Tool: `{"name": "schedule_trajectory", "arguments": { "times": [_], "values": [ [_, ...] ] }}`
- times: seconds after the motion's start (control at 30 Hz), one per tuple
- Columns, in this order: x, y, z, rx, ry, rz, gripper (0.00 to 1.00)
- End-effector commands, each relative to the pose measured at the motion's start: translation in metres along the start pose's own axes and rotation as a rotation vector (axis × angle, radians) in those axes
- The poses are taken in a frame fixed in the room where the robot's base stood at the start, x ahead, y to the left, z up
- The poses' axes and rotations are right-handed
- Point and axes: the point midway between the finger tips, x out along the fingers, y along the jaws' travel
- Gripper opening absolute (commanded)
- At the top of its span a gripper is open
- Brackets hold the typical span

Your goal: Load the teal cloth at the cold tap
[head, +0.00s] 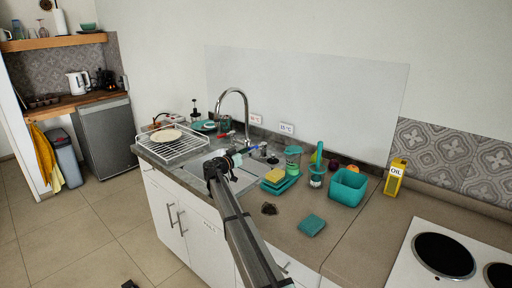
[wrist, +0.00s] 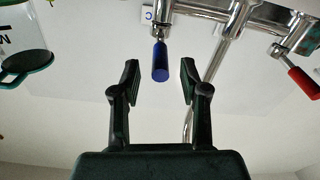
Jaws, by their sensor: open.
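The teal cloth (head: 312,225) lies flat on the counter, right of the sink (head: 240,182) and toward the front edge. My gripper (wrist: 160,78) is open and holds nothing. In the wrist view the blue tap handle (wrist: 160,62) shows between its two fingers, with a gap on each side. The red tap handle (wrist: 303,84) is off to the right there. In the head view my arm reaches over the sink, and my gripper partly hides the tap's base. The chrome spout (head: 233,95) arches above it. The blue-lettered temperature label (head: 287,128) is on the wall behind.
A yellow sponge (head: 274,174) sits on a teal holder (head: 281,186) right of the sink. A dark scrubber (head: 269,208), a teal tub (head: 347,187), an oil carton (head: 395,177) and a hob (head: 445,255) are also on the counter. A wire dish rack (head: 172,145) stands left.

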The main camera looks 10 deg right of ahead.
Motion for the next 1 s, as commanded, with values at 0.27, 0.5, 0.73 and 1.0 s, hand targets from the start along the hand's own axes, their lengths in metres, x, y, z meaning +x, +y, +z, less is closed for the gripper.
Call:
{"name": "schedule_trajectory", "arguments": {
  "times": [0.27, 0.5, 0.73, 1.0],
  "values": [
    [0.045, -0.001, -0.002, -0.001, 0.0, -0.001, 0.44],
    [0.059, 0.0, -0.001, -0.001, 0.0, -0.001, 0.44],
    [0.06, 0.0, 0.0, -0.001, 0.0, -0.001, 0.44],
    [0.06, 0.0, 0.0, -0.001, 0.0, -0.002, 0.0]
  ]
}}
